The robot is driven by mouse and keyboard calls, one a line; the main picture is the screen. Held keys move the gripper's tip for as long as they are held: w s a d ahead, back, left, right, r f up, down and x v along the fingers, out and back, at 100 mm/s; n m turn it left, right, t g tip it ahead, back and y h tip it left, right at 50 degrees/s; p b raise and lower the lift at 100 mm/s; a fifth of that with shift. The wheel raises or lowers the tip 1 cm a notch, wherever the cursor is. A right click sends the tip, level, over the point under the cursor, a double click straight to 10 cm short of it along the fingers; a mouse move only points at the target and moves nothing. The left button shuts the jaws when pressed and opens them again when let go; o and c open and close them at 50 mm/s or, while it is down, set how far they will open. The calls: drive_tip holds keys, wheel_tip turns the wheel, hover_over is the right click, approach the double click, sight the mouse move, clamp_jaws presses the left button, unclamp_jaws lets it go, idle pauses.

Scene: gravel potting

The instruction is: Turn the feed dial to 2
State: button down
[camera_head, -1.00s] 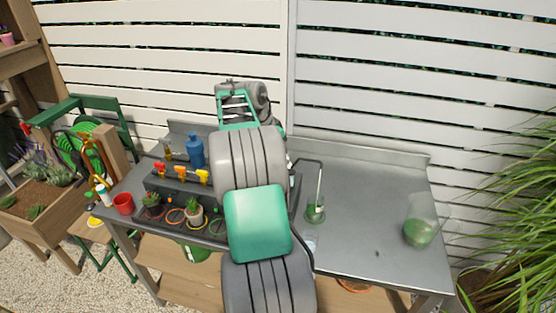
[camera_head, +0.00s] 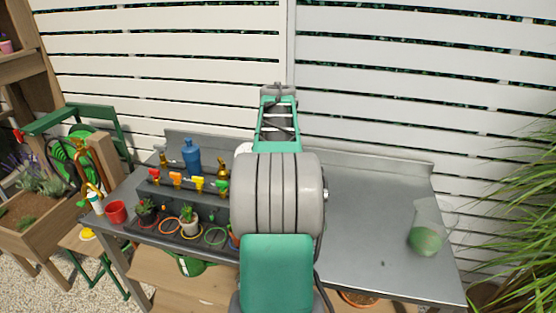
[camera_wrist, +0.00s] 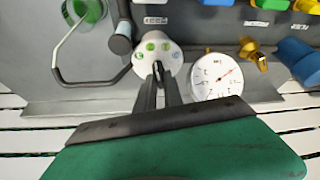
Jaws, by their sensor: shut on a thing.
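The feed dial (camera_wrist: 146,48) is a white round face with several green marked spots, seen in the wrist view. A dark knob or pointer at its lower middle sits between my fingertips. My gripper (camera_wrist: 158,72) is shut on this knob, its two dark fingers reaching up from the bottom of the wrist view. The fingers cover part of the dial's lower face, and I cannot read clearly which number the pointer is at. In the head view my arm hides the dial and my gripper.
A white gauge (camera_wrist: 216,76) with a red needle is close right of my fingers. A dark cylinder (camera_wrist: 121,38) and a bent tube stand left. A glass jug (camera_head: 426,238) with green contents stands on the metal bench (camera_head: 375,215). Blue bottle (camera_head: 191,157), coloured valves and pots stand left.

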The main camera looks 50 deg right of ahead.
drive_tip(key=shift+w+r+n+t, duration=0.1)
drive_tip(key=shift+r+n+t, duration=0.2)
drive_tip(key=shift+n, duration=0.4)
drive_tip(key=c, duration=1.5)
unclamp_jaws()
drive_tip(key=shift+f, duration=0.2)
drive_tip(key=shift+o, duration=0.2)
drive_tip(key=v, duration=0.7)
drive_tip(key=shift+r, duration=0.4)
